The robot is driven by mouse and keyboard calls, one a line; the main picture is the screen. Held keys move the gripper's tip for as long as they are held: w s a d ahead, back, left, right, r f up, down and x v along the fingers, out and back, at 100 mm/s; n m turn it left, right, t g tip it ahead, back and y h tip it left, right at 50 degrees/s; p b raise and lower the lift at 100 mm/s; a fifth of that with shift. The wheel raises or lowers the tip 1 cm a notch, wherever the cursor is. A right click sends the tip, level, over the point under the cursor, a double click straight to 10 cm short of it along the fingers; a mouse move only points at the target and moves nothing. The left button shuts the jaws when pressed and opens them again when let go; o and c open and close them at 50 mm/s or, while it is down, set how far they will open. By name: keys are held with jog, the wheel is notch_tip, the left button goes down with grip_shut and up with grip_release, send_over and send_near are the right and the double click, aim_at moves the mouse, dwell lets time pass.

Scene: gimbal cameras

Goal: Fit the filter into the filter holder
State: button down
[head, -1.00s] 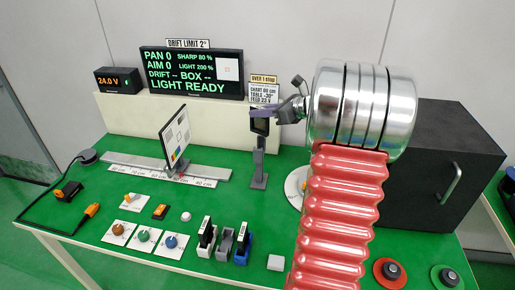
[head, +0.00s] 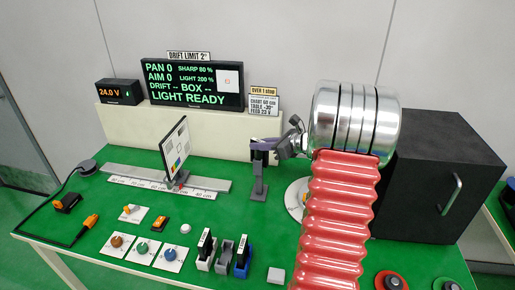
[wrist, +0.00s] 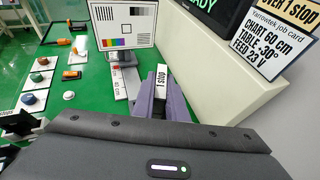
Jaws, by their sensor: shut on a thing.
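My gripper (head: 262,145) is shut on the filter, a thin dark plate. The filter's white top edge, marked "1 stop" (wrist: 161,82), shows between the two purple-grey fingers in the wrist view. In the head view my gripper is at the top of the filter holder (head: 259,186), a grey upright post on a small base. The dark filter (head: 259,158) appears upright at the holder's head. The fingers partly cover it, and I cannot tell how deep it sits in the slot.
A test chart (head: 174,148) stands on a rail to the left. Small racks (head: 225,252) stand at the front; the grey middle one looks empty. A black box (head: 440,180) is at right. The cream ledge and screen (head: 192,80) are behind the holder.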

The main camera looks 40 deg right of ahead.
jog(key=shift+f, duration=0.4)
jog(key=c, duration=1.8)
grip_release()
jog(key=shift+f, duration=0.15)
jog(key=shift+o, duration=0.2)
jog(key=v, duration=1.2)
